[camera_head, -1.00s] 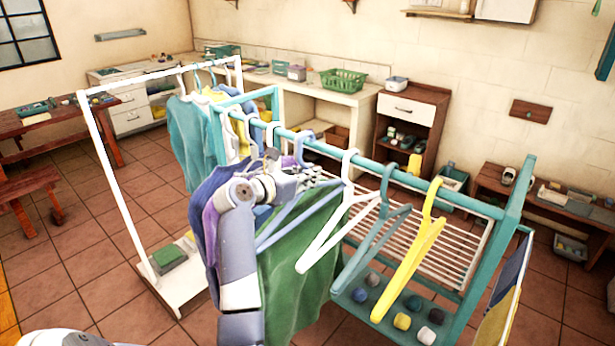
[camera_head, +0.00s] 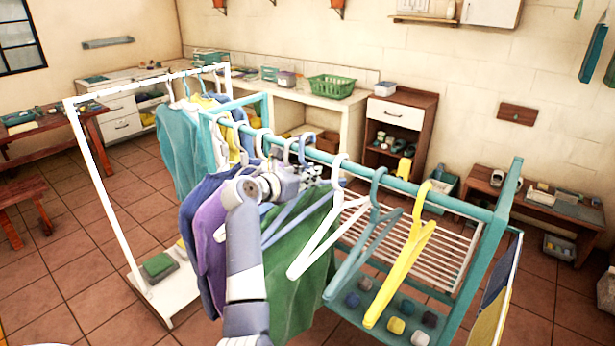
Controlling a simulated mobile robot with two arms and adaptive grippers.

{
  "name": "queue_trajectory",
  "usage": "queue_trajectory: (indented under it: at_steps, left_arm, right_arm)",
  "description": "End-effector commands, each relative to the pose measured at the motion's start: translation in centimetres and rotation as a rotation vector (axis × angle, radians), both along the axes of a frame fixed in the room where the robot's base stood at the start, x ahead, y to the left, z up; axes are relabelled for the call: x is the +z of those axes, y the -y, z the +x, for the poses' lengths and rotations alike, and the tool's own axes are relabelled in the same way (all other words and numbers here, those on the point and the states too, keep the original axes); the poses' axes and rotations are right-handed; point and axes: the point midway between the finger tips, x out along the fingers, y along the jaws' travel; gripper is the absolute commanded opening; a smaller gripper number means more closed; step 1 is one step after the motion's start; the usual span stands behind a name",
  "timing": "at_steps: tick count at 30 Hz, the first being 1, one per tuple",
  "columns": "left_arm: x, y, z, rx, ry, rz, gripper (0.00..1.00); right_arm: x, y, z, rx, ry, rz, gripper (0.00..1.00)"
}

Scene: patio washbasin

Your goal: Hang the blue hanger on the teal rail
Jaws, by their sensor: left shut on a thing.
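The teal rail (camera_head: 455,202) runs from the back left to the front right in the head view. The blue hanger (camera_head: 283,228), a periwinkle one, hangs down at the rail, with its hook (camera_head: 304,149) at the rail's top. I cannot tell whether the hook rests on the rail. My left gripper (camera_head: 314,178) is shut on the blue hanger just below the rail; its fingers are partly hidden among the hangers. My right gripper is out of view.
A white hanger (camera_head: 318,240), a grey-teal hanger (camera_head: 366,246) and a yellow hanger (camera_head: 401,270) hang to the right. A green garment (camera_head: 305,285) and a purple garment (camera_head: 208,235) hang close by my arm. A white rack (camera_head: 98,150) stands at left.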

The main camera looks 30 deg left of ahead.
Motion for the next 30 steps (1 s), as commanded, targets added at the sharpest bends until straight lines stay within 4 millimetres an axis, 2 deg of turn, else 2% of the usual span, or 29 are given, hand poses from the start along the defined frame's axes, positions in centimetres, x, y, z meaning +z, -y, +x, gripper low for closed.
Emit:
queue_trajectory:
  at_steps: [14, 30]
  left_arm:
    - [-0.3, 0.0, 0.0, 0.0, 0.0, 0.0, 0.0]
    - [-2.5, 0.0, 0.0, -0.001, 0.001, 0.0, 0.0]
  right_arm:
    - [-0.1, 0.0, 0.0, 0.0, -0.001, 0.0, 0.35]
    - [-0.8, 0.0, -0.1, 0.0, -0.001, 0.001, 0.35]
